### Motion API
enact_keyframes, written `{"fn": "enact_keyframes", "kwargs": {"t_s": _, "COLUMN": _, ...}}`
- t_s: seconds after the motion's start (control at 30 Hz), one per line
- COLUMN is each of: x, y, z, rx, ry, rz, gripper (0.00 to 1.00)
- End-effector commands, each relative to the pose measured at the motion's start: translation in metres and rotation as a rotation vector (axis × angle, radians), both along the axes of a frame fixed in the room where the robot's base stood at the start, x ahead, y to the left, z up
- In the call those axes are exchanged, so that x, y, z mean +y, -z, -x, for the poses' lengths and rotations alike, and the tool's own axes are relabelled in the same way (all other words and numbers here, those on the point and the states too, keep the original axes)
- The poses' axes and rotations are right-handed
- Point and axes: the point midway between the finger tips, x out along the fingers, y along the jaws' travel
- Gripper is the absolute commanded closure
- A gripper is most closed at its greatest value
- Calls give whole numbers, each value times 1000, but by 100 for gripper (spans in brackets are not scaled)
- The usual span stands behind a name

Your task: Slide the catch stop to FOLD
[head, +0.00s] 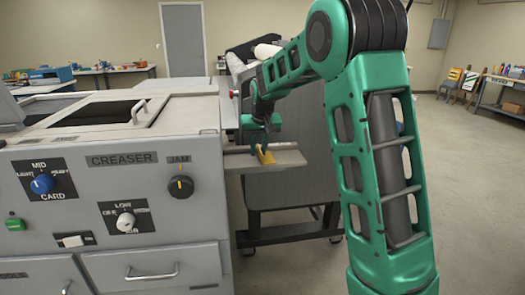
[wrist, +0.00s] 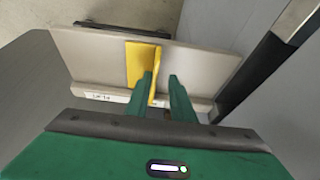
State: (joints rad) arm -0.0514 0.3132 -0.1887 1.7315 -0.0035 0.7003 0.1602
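The catch stop is a yellow piece (wrist: 139,64) with a flat plate and an upright fin. It sits on a pale grey ledge (wrist: 205,68), left of the ledge's middle in the wrist view. In the head view the yellow stop (head: 266,155) shows small on the ledge (head: 290,158) at the machine's right side. My gripper (wrist: 160,76) is over the ledge's near edge with two green fingers apart. The yellow fin stands between the fingers, close to the left one; I cannot tell whether they touch. A white label strip on the ledge's edge is partly hidden and too small to read.
The grey creaser machine (head: 110,170) with knobs and drawers fills the left of the head view. A dark post (wrist: 268,65) stands right of the ledge in the wrist view. Open floor (head: 470,190) lies to the right. Workbenches stand far back.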

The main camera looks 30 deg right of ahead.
Motion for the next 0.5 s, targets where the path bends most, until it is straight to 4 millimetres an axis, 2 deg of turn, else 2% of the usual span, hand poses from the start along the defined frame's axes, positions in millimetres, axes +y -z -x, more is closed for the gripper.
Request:
{"fn": "enact_keyframes", "kwargs": {"t_s": 0.33, "x": -3, "y": -2, "z": 2, "rx": 1, "ry": 5, "rz": 2, "gripper": 75}}
{"fn": "enact_keyframes", "kwargs": {"t_s": 0.5, "x": -2, "y": -19, "z": 8, "rx": -2, "ry": 5, "rz": 3, "gripper": 75}}
